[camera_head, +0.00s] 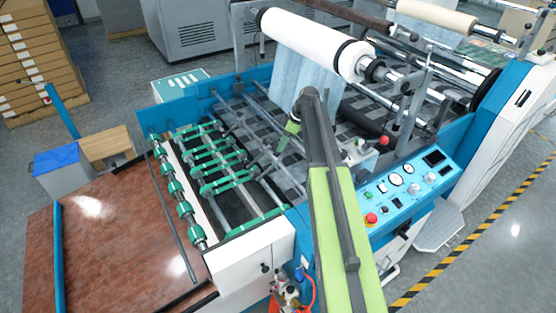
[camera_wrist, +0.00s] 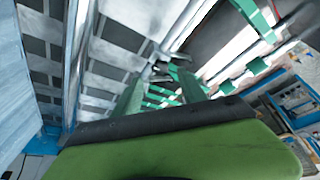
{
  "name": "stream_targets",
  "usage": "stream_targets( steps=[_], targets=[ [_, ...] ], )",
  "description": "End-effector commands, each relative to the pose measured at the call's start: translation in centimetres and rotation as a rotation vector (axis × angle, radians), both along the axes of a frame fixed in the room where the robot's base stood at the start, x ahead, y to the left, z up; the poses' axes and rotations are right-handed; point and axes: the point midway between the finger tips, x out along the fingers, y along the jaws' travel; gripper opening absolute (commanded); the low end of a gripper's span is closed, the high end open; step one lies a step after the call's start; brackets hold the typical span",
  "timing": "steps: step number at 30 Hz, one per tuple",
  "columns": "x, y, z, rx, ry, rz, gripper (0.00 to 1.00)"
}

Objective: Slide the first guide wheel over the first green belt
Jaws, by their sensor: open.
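Several green belts (camera_head: 215,160) run over rollers at the left end of the blue laminating machine. Green belts also show in the wrist view (camera_wrist: 165,95), beyond the fingers. My gripper (camera_head: 284,144) is over the machine bed, to the right of the belts and apart from them. In the wrist view, its two green fingers (camera_wrist: 160,90) are spread apart, with nothing clearly held between them. A small grey metal part (camera_wrist: 158,70) on a bar shows near the fingertips. I cannot tell whether it is the first guide wheel, nor which belt is the first.
A large white film roll (camera_head: 305,42) hangs over the bed behind my gripper. The control panel (camera_head: 405,185) is to the right of my arm. Metal bars cross the bed between my gripper and the belts. A brown table (camera_head: 120,235) stands at the left.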

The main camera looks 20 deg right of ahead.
Motion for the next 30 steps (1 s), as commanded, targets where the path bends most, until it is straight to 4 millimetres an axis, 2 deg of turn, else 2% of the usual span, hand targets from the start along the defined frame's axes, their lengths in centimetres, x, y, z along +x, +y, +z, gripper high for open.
stream_targets(
  steps=[1, 6, 16, 27, 30],
  targets=[
    [0.3, 0.4, -2.2, 0.000, 0.000, 0.001, 0.49],
    [0.9, 1.4, -4.5, 0.000, -0.001, 0.002, 0.49],
    [1.1, 1.7, -4.5, 0.000, 0.000, 0.001, 0.49],
    [1.1, 1.8, -4.5, 0.000, -0.001, 0.002, 0.01],
    [1.1, 1.8, -4.5, 0.000, 0.000, 0.002, 0.00]
  ],
)
